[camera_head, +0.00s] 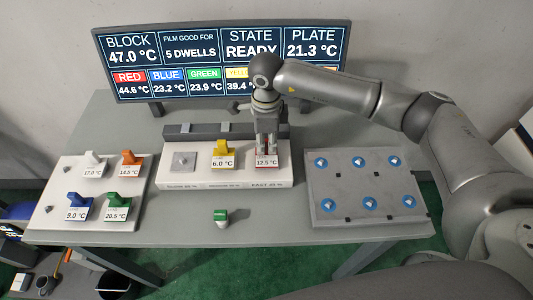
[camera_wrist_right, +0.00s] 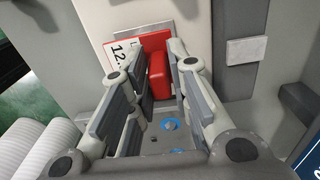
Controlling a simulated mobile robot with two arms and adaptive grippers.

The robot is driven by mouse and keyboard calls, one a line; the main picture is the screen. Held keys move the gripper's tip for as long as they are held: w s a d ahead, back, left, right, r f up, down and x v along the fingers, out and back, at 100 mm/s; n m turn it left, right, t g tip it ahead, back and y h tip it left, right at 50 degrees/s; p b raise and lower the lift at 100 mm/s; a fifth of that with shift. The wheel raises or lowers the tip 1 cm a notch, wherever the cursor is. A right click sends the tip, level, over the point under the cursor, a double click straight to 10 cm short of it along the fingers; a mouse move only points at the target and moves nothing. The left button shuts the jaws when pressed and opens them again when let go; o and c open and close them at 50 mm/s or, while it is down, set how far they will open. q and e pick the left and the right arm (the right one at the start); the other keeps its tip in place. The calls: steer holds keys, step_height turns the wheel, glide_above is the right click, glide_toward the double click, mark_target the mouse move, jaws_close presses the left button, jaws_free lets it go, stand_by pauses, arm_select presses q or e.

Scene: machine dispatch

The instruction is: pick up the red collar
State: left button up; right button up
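The red collar (camera_wrist_right: 160,74) sits in the right-hand place of the pale block (camera_head: 230,184), with a white tag reading 12.5 °C. Only a little red shows in the head view, around the tag (camera_head: 266,162). My right gripper (camera_head: 266,150) points down over the collar. In the right wrist view, its two fingers (camera_wrist_right: 162,85) stand on either side of the collar's upright red handle, very close to it. Whether the pads press on the handle cannot be told. My left gripper is not in view.
A yellow collar (camera_head: 222,152) stands left of the red one on the block. A left tray (camera_head: 62,218) holds several collars. A green-topped piece (camera_head: 221,216) is at the table's front. A grey plate with blue discs (camera_head: 345,184) lies right. A display (camera_head: 220,50) stands behind.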

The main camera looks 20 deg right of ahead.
jaws_close()
steer(key=shift+r, duration=0.15)
